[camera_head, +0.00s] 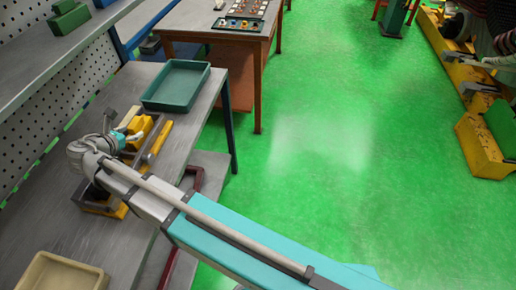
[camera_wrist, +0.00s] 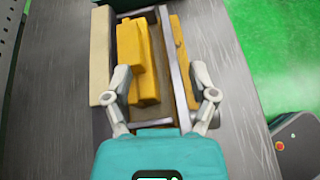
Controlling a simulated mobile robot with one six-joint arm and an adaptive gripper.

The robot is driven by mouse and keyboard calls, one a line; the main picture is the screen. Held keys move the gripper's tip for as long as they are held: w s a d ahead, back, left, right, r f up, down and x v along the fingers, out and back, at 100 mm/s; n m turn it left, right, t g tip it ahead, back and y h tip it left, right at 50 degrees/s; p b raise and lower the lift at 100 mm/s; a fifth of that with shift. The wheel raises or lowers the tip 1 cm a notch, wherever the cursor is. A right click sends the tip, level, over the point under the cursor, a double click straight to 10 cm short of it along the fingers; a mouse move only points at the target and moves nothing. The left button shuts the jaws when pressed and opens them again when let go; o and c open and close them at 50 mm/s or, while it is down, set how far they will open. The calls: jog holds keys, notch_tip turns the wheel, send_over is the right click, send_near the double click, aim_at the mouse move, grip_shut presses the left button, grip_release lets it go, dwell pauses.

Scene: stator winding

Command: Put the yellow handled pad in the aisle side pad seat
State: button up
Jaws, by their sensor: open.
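A yellow pad (camera_wrist: 133,62), a block with a narrower raised part like a handle, lies in a fixture on the grey bench. It also shows in the head view (camera_head: 141,128), partly behind my wrist. In the wrist view a grey metal rail (camera_wrist: 174,60) runs along the pad's right, with a yellow-brown bar (camera_wrist: 183,65) beyond it. A beige strip (camera_wrist: 102,45) is on its left. My gripper (camera_wrist: 160,76) is open and empty. Its left finger overlaps the pad's left edge in view; its right finger is over the bar. Height above them is unclear. I cannot tell which seat is aisle side.
A teal tray (camera_head: 160,103) stands on the bench behind the fixture, and a beige tray (camera_head: 28,278) is at the front. A perforated panel (camera_head: 50,125) and shelf bound the left. Green floor (camera_head: 320,150) lies open to the right. A wooden table (camera_head: 215,37) stands beyond.

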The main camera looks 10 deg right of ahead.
jog(key=d+f+m+g, duration=0.1)
jog(key=d+m, duration=0.1)
jog(key=d, duration=0.2)
jog(key=w+d+f+m+g, duration=0.1)
jog(key=d+m, duration=0.1)
jog(key=d, duration=0.2)
jog(key=w+d+f+m+g, duration=0.1)
jog(key=d+m, duration=0.1)
jog(key=d, duration=0.2)
jog(key=shift+d+f+h, duration=0.15)
jog(key=shift+f+h, duration=0.05)
jog(key=shift+h, duration=0.1)
jog(key=s+d+f+m+g+y, duration=0.2)
jog(key=s+d+m, duration=0.1)
jog(key=d+m, duration=0.4)
jog(key=s+d+f+m+g+y, duration=0.2)
jog(key=d+m, duration=0.6)
jog(key=d, duration=0.5)
jog(key=s+d+f+m+g+y, duration=0.2)
jog(key=s+d+m+g, duration=0.2)
jog(key=d+m, duration=0.4)
jog(key=shift+s+d+f, duration=0.4)
jog(key=shift+s+d, duration=0.2)
jog(key=shift+d, duration=0.85)
